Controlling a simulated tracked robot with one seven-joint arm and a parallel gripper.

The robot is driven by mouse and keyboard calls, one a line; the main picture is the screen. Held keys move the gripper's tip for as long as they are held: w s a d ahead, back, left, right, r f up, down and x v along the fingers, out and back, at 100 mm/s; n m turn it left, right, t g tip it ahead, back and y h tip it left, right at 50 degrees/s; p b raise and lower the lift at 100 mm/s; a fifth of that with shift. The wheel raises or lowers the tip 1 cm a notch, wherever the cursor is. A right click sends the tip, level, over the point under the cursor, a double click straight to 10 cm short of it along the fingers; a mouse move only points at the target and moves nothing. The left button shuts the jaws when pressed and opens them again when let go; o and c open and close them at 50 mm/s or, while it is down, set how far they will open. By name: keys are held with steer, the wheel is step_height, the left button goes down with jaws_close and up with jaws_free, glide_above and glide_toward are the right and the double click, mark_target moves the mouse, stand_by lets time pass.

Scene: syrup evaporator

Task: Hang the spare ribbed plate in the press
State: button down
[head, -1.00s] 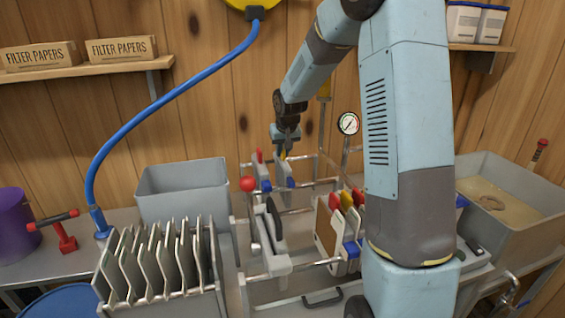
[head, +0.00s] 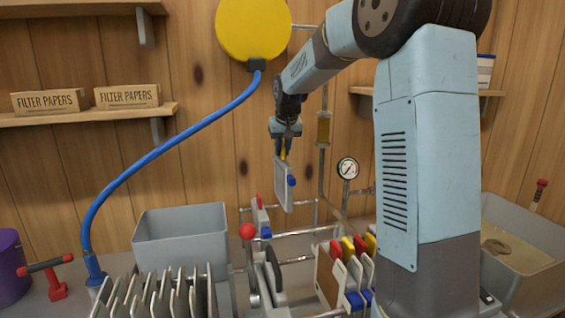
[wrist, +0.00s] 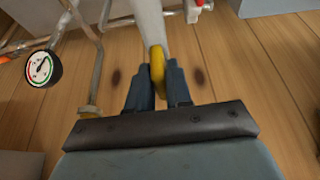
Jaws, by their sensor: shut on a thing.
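My gripper (head: 285,148) is shut on the yellow handle of a pale grey plate (head: 283,188). The plate hangs in the air above the press, slightly tilted, with a blue lug on its right side. Whether its face is ribbed is hard to see. In the wrist view, the yellow handle (wrist: 157,68) sits between the fingers and the plate (wrist: 151,25) extends beyond. The press has metal rails (head: 305,234). A plate with a red handle (head: 261,219) stands at its back left. Several plates with red and yellow handles (head: 349,262) stand at its right, beside a brown sheet.
A rack of pale plates (head: 155,300) stands at front left, near a grey bin (head: 181,238). A red-ball lever (head: 247,232) rises at the press's left. A pressure gauge (head: 347,169) stands behind right. A blue hose (head: 165,155) arcs across the left.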

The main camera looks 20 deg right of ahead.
steer(key=shift+r, duration=0.65)
steer(key=shift+r, duration=0.5)
stand_by(0.6)
